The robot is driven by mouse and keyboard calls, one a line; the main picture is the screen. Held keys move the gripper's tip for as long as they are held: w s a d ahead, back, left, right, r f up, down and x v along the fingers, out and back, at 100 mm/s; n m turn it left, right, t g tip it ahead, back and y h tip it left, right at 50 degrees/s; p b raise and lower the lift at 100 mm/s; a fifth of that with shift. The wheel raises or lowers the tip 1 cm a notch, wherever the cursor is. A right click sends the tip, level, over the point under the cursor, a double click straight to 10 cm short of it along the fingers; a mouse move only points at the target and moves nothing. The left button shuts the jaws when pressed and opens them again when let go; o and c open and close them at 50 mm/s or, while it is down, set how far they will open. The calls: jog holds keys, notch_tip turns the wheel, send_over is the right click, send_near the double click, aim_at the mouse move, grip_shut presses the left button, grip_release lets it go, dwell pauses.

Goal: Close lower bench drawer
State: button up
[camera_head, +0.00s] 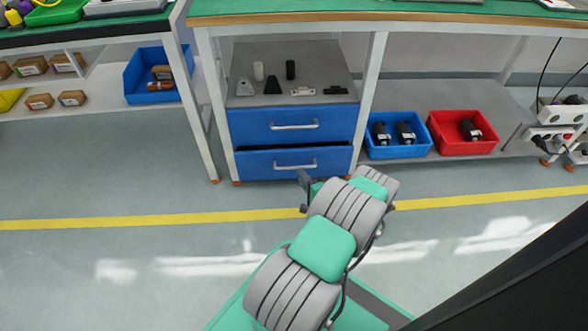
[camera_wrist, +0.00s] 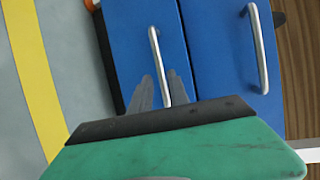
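The lower bench drawer (camera_head: 255,165) is blue with a silver bar handle (camera_head: 295,166). A dark gap shows along its top edge, so it stands slightly out. In the wrist view the lower drawer (camera_wrist: 135,50) is the left blue front, and its handle (camera_wrist: 156,55) runs down towards my fingers. My gripper (camera_wrist: 163,92) is open, with the handle's end in line with the gap between the fingers. I cannot tell whether they touch it. In the head view my gripper (camera_head: 305,181) is low in front of the drawer, partly hidden by my arm.
The upper drawer (camera_head: 245,124) looks shut, with small parts on the cabinet top (camera_head: 290,58). A table leg (camera_head: 202,120) stands left. A blue bin (camera_head: 400,150) and a red bin (camera_head: 463,146) sit on the shelf to the right. Open floor lies in front.

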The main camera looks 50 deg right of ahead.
aim_at(294, 168)
jog(key=b+x, duration=0.2)
jog(key=x, duration=0.4)
jog(key=shift+w+a+f, duration=0.1)
jog(key=shift+w+f, duration=0.1)
jog(key=shift+w+d+r, duration=0.1)
jog(key=shift+w+d, duration=0.1)
jog(key=shift+w, duration=0.05)
grip_shut()
dwell(0.8)
